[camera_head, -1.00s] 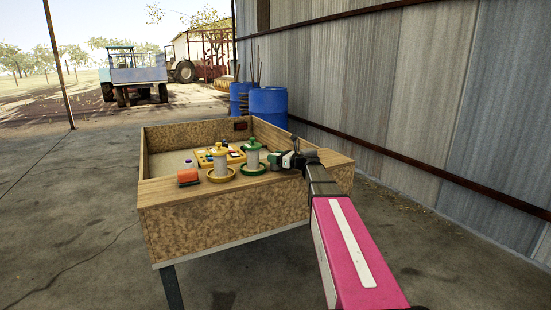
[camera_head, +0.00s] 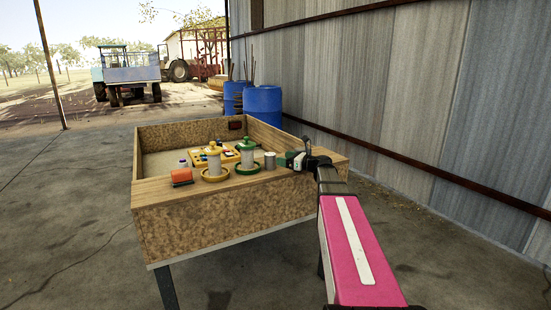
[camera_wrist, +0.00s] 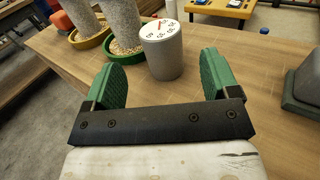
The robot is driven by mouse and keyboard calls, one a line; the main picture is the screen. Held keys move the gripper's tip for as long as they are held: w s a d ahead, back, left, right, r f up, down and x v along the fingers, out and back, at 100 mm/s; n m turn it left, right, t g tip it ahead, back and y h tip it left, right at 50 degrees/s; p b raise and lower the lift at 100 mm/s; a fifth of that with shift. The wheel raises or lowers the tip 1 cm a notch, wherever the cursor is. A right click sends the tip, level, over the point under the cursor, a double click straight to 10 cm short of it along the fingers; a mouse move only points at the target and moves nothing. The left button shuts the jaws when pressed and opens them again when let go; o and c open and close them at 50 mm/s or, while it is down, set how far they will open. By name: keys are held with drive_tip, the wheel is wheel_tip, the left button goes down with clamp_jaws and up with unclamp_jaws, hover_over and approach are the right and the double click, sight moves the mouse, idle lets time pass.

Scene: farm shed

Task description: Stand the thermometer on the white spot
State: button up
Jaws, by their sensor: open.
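The thermometer appears to be the short grey cylinder (camera_wrist: 162,55) with a white dial, red pointer and dark marks on its top. It stands upright on the wooden ledge (camera_wrist: 140,88), and it also shows in the head view (camera_head: 270,161). My gripper (camera_wrist: 164,78) has green fingers spread wide and nothing between them. The thermometer stands just beyond the fingertips, roughly centred in the gap in the wrist view. In the head view my gripper (camera_head: 291,160) is just right of it. I cannot make out the white spot in either current view.
Left of the thermometer stand a feeder with a green base (camera_head: 247,157), a feeder with a yellow base (camera_head: 214,164) and an orange block (camera_head: 181,176). A yellow tray (camera_wrist: 232,12) lies behind. A grey object with a green base (camera_wrist: 305,95) stands at right in the wrist view.

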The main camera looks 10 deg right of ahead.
sight(271, 156)
drive_tip(key=v, duration=0.3)
drive_tip(key=shift+s+d, duration=0.2)
drive_tip(key=shift+o, duration=0.5)
drive_tip(key=shift+s+d, duration=0.1)
drive_tip(key=shift+d, duration=0.05)
drive_tip(key=x, duration=1.1)
drive_tip(key=shift+w+f, duration=0.25)
drive_tip(key=shift+f, duration=0.1)
drive_tip(key=c, duration=1.1)
drive_tip(key=shift+r, duration=0.1)
drive_tip(key=shift+c, duration=0.2)
